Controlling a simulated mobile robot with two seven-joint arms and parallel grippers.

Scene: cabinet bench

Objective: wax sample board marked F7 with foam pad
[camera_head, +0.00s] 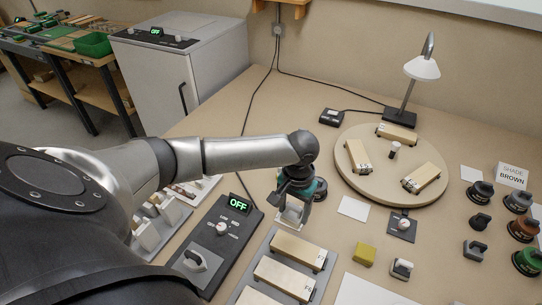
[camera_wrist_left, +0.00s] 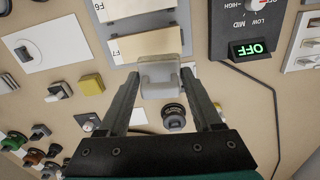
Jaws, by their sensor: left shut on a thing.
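My left gripper (camera_head: 294,200) is shut on a pale grey-white pad with a raised grip, which I take to be the foam pad (camera_wrist_left: 160,75). In the wrist view the pad hangs between the fingers (camera_wrist_left: 165,98) and overlaps the edge of the board marked F7 (camera_wrist_left: 130,46). Whether it touches the board is unclear. In the head view the F7 board (camera_head: 300,251) is the pale board at the far end of the grey tray (camera_head: 272,238), just in front of the gripper. A dark round tin (camera_wrist_left: 174,117) stands behind the pad. My right gripper is not in view.
A control box reading OFF (camera_head: 222,235) stands left of the tray. Right are a yellow block (camera_head: 365,253), a small knobbed device (camera_head: 402,226) and a turntable (camera_head: 350,185) with three boards. Dark-knobbed pieces stand by the SHADE BROWN card (camera_head: 513,175). A lamp (camera_head: 422,68) stands behind.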

